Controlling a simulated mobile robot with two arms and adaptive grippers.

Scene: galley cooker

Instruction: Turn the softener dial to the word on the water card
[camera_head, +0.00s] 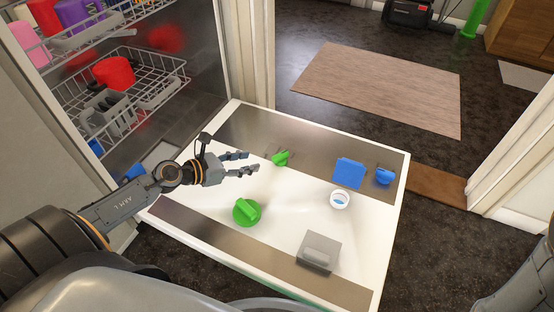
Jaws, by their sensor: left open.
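My left gripper (249,162) is open and empty above the lowered white dishwasher door (290,200). Its fingertips point right, just left of a small green knob-like piece (281,158) on the door's far metal strip; I cannot tell any contact. A larger round green dial (246,212) with a raised grip lies nearer, below the gripper in the picture. I cannot tell which green piece is the softener dial, and no dial marking is readable. I see no readable water card; a blue square piece (348,173) shows no legible word. My right gripper is out of view.
Right on the door are a blue knob-like piece (383,177), a white ring with a blue centre (340,200) and a grey dispenser (318,253). Racks with a red cup (114,72) stand at upper left. A brown mat (380,85) lies on clear floor behind.

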